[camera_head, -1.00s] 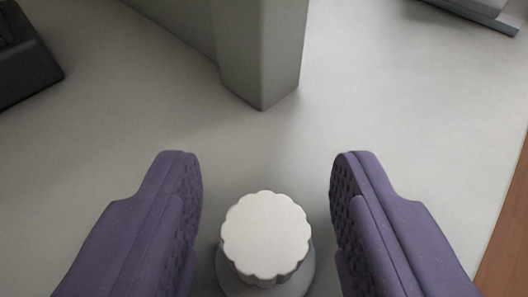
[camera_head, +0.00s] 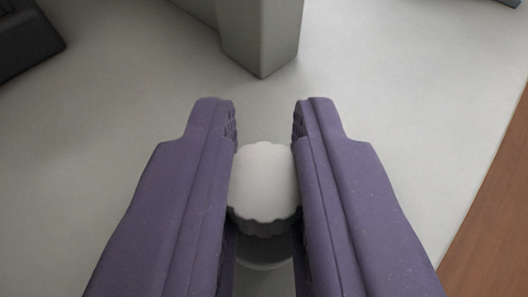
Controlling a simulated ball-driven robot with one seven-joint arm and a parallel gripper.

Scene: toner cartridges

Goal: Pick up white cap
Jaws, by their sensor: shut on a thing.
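The white cap (camera_head: 265,184) is round with a scalloped edge and shows in the lower middle of the camera_head view. My gripper (camera_head: 265,122) has its two purple fingers on either side of the cap, shut on it. The fingertips reach a little past the cap. Below the cap, between the fingers, a grey round base (camera_head: 265,253) shows in shadow. Whether the cap still touches this base I cannot tell.
A grey block-like post (camera_head: 262,38) stands just beyond the fingertips. A dark object (camera_head: 25,45) is at the upper left. The pale table (camera_head: 400,110) is clear to the right, with its edge and a brown wooden surface (camera_head: 495,215) beyond.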

